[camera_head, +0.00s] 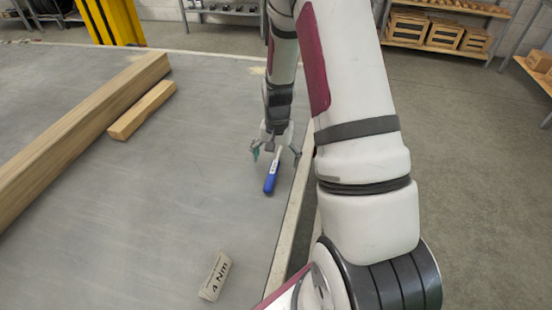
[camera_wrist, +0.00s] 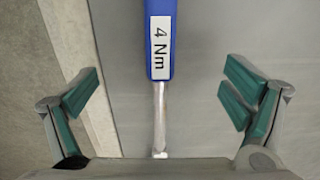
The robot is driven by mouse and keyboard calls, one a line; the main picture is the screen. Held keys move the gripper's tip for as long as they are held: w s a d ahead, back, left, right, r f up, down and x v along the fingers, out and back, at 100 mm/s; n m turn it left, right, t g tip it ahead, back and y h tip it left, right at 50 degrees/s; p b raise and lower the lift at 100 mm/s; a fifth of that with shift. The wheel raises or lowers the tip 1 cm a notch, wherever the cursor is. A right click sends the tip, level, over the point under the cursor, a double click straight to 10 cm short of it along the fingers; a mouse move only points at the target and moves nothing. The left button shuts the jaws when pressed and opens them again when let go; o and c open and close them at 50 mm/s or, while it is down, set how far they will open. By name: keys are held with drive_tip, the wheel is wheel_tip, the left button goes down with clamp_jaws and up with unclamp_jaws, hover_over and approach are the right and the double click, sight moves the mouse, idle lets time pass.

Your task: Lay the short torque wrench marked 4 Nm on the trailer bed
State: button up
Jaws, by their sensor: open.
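The short torque wrench (camera_head: 271,177) has a blue handle and a metal shaft. It lies on the grey trailer bed (camera_head: 190,170) near the bed's right edge. In the wrist view the wrench (camera_wrist: 160,40) shows a white label reading 4 Nm, with its shaft running down between my fingers. My gripper (camera_head: 275,154) is at the shaft end of the wrench. In the wrist view my gripper (camera_wrist: 165,97) is open, with teal finger pads apart on both sides of the wrench and not touching it. The shaft's lower end meets the gripper body's outline.
A card marked 4 Nm (camera_head: 215,275) lies on the bed nearer to me. A long timber beam (camera_head: 80,125) and a short wood block (camera_head: 142,110) lie at left. The bed's pale edge rail (camera_head: 289,225) runs close right of the wrench. The middle of the bed is clear.

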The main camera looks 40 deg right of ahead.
idle(0.3)
drive_tip(key=s+a+r+n+t+p, duration=0.1)
drive_tip(key=s+a+r, duration=0.15)
drive_tip(key=r, duration=0.95)
drive_tip(key=s+a+r+n+p, duration=0.1)
drive_tip(key=a+r+p, duration=0.15)
drive_tip(key=r, duration=0.85)
drive_tip(key=s+a+r+n+t+p, duration=0.1)
drive_tip(key=s+a+r+n+p, duration=0.1)
drive_tip(key=s+a+r, duration=0.2)
drive_tip(key=s+a+r+n+t+p, duration=0.1)
drive_tip(key=s+a+r+n, duration=0.2)
drive_tip(key=s+r, duration=0.5)
drive_tip(key=s+a+r+n+t+p, duration=0.1)
drive_tip(key=s+a+r, duration=0.4)
drive_tip(key=s, duration=0.5)
drive_tip(key=shift+s+a+r+n+p, duration=0.3)
drive_tip(key=shift+a+r+n+p, duration=0.15)
drive_tip(key=shift+n+p, duration=0.6)
